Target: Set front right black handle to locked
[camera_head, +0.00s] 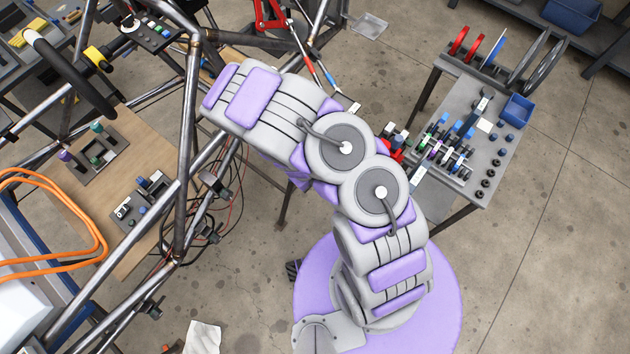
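The tube chassis (190,120) of bare metal tubes fills the left side. Small black clamp-like parts sit on or beside its tubes: one near the cables (216,184), one low on the lower tube (151,309). I cannot tell which is the front right black handle, nor whether any is locked. A thick black bar (70,75) with a white end lies at the upper left. My grey and purple arm reaches from the lower middle up and left to the chassis, covering part of the view. My gripper cannot be made out.
A wooden board (125,190) with small switch blocks lies inside the chassis. Loose cables (232,200) hang by the tubes; orange cables (60,185) lie left. A grey tool table (490,172) stands right. Concrete floor (555,235) is clear at lower right.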

